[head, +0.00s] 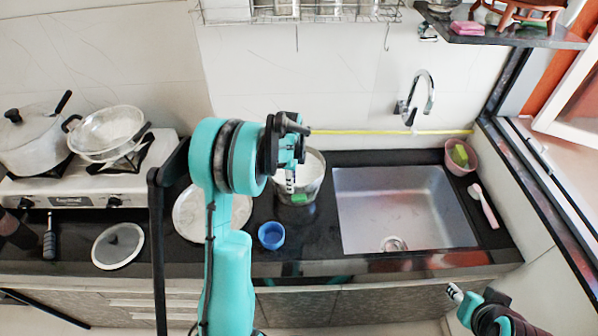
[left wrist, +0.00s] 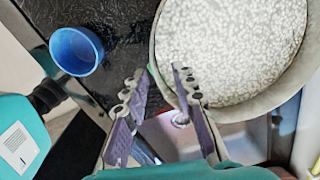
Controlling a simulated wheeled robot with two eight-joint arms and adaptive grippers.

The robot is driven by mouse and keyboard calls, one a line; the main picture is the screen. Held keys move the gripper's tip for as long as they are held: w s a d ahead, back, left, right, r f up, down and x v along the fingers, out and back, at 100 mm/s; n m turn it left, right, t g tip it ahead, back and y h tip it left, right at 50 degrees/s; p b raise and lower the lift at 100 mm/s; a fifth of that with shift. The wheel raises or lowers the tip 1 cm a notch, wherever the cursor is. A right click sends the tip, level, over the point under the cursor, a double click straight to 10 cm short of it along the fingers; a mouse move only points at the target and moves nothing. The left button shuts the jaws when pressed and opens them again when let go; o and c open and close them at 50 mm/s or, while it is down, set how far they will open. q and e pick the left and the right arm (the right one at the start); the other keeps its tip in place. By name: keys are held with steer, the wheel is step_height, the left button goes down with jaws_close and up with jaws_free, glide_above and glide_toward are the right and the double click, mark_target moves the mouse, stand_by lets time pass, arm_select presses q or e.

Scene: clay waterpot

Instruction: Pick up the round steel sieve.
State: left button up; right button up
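A round, steel-rimmed vessel with a pale speckled inside, which I take for the sieve (head: 313,168), stands on the dark counter left of the sink. In the left wrist view the sieve (left wrist: 235,50) fills the upper right; whether the speckles are holes or contents is unclear. My left gripper (head: 291,178) is over its left part and hides some of it. In the left wrist view the left gripper (left wrist: 159,80) is open, its fingertips either side of the rim in the picture; I cannot tell their height. My right gripper (head: 470,303) is low at right, away from the sieve.
A blue cup (head: 271,236) stands close in front. A round pale plate (head: 187,213) lies partly behind my left arm. The sink (head: 400,205) is to the right. A pan (head: 107,130) and a lidded pot (head: 32,142) sit on the stove. A lid (head: 118,246) lies at left.

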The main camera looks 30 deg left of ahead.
arm_select(q)
step_height(320, 180, down, 3)
steer(key=shift+r, duration=0.2)
jaws_close()
steer(key=shift+r, duration=0.15)
